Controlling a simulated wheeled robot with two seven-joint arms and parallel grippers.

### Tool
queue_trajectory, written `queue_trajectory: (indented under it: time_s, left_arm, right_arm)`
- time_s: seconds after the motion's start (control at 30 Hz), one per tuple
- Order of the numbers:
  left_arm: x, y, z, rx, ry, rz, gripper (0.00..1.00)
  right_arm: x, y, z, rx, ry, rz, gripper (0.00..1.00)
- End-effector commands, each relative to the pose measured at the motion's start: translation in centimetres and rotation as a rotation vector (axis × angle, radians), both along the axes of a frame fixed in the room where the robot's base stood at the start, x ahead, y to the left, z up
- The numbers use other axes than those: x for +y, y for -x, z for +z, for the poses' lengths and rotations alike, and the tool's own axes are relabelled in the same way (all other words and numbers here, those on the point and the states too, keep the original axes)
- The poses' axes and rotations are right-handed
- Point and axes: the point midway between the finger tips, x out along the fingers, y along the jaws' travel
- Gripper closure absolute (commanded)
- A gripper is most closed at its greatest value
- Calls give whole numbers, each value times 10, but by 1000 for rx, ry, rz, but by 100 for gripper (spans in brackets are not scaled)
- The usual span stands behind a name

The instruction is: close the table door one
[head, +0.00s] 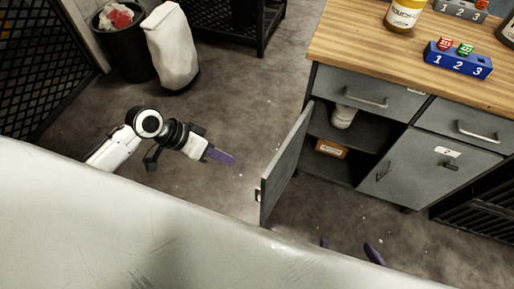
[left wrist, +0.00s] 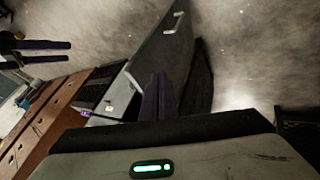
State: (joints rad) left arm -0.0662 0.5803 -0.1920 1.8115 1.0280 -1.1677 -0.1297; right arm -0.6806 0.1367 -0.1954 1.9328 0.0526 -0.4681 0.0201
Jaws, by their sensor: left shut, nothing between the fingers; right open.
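The grey table door (head: 285,165) of the workbench cabinet stands swung wide open in the head view, jutting towards me from the left side of the cabinet (head: 335,165). Its opening shows a white bottle and a small orange-brown box inside. My left gripper (head: 222,156) is shut and empty, left of the door and apart from it in the head view. In the left wrist view its purple fingers (left wrist: 158,98) show in front of a grey panel with a handle (left wrist: 165,55), likely the door. My right gripper (head: 348,248) is open, with only its fingertips showing at the bottom.
A second cabinet door (head: 430,165) on the right is closed, as are the drawers (head: 370,95) above. A numbered blue block (head: 458,60) and a bottle stand on the wooden top (head: 350,45). A bin (head: 125,45) and white bag stand at the back left. Floor (head: 240,105) between is clear.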

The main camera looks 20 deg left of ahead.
Motion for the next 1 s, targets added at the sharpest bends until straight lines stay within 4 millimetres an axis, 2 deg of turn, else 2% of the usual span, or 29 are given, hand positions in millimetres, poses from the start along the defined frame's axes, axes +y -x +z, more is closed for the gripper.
queue_trajectory:
  time_s: [0.03,0.2,0.37,0.73,0.8,1.0]
  left_arm:
    - [6,-5,17,6,4,1,100]
    - [9,-11,23,17,19,2,100]
    - [-3,-16,5,18,22,2,100]
    - [-45,-37,-57,17,21,1,100]
    - [-57,-34,-53,15,22,-2,100]
    - [-78,-29,-54,16,19,0,100]
  right_arm:
    - [-2,2,11,0,3,-3,15]
    - [-4,4,11,-4,7,-5,15]
    - [-3,3,7,-5,7,-4,15]
    - [-1,2,1,-7,7,0,15]
    - [-1,2,7,-5,6,0,15]
    - [-2,3,9,-5,6,-3,15]
